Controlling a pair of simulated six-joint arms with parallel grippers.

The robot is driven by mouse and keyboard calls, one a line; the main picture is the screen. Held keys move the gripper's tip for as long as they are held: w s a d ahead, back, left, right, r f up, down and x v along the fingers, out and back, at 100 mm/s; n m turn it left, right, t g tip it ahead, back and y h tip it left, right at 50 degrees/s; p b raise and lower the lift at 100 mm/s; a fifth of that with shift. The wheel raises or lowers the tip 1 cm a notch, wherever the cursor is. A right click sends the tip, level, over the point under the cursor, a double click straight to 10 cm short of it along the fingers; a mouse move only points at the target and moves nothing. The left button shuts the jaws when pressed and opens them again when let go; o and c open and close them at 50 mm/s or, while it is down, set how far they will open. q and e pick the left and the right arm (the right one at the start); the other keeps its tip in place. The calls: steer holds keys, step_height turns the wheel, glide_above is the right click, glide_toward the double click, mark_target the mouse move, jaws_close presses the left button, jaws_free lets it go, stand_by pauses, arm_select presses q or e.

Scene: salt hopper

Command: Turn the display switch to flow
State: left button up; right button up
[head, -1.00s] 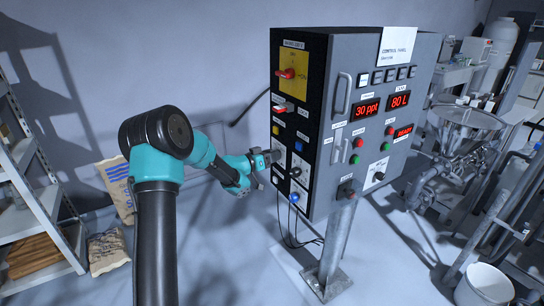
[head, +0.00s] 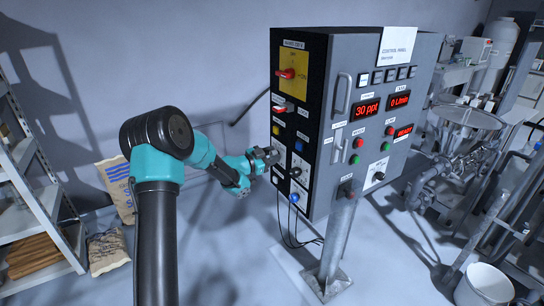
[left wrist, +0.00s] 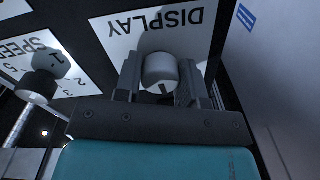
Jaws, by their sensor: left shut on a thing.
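The display switch (left wrist: 160,69) is a round grey knob below a white label reading DISPLAY, which appears upside down in the left wrist view. My left gripper (left wrist: 161,84) is shut on this knob, with one finger on each side. In the head view my left gripper (head: 265,159) is at the dark left side face of the control cabinet, and it hides the knob there. On the cabinet front, one red readout (head: 367,106) shows 30 ppt and the readout beside it (head: 399,101) shows 0 with what looks like L/min. My right gripper is not in view.
A speed knob (left wrist: 40,84) with a numbered scale sits close beside the gripper. The side face also carries a red rotary switch (head: 287,72) on a yellow plate. Steel piping and a hopper (head: 462,133) stand to the right. A shelf (head: 40,190) stands at the left.

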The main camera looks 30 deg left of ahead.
arm_select(q)
steer(key=shift+m, duration=0.8)
steer(key=o, duration=0.9)
steer(key=shift+s, duration=0.1)
steer(key=v, duration=1.7)
steer(key=shift+s+a+f, duration=0.1)
